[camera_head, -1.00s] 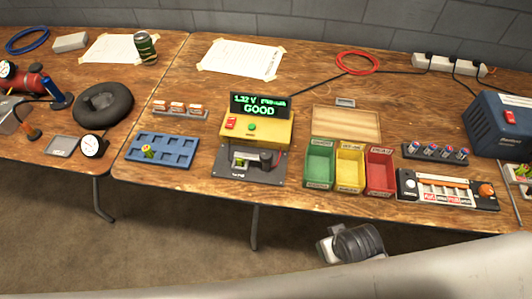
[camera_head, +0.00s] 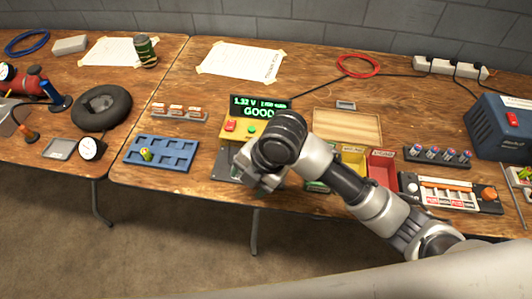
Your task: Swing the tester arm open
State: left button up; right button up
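The tester is a yellow box (camera_head: 238,133) with a red and a green button. Its dark display (camera_head: 258,105) reads "1.32 V" and "GOOD" in green. Its dark base plate (camera_head: 224,166) shows only at the left edge. The tester arm and whatever lies under it are hidden behind my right gripper (camera_head: 257,183). My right arm comes in from the lower right, and its wrist and gripper are over the front of the tester. I cannot tell whether the fingers are open or touch anything. My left gripper is out of view.
A blue tray (camera_head: 185,163) with one cell stands left of the tester. Yellow (camera_head: 352,151) and red (camera_head: 382,157) bins stand to its right, partly behind my arm. A rack with several cells (camera_head: 437,157) and a blue machine (camera_head: 500,120) are further right.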

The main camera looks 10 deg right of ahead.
jog(key=w+d+r+n+g+h, duration=0.1)
jog(key=w+d+r+n+h, duration=0.3)
jog(key=w+r+n, duration=0.6)
jog(key=shift+n, duration=0.8)
jog(key=f, duration=0.4)
jog(key=s+f, duration=0.1)
jog(key=f, duration=0.8)
jog(key=shift+s+d+f, duration=0.2)
jog(key=shift+s+f, duration=0.15)
grip_shut()
jog(key=shift+r, duration=0.1)
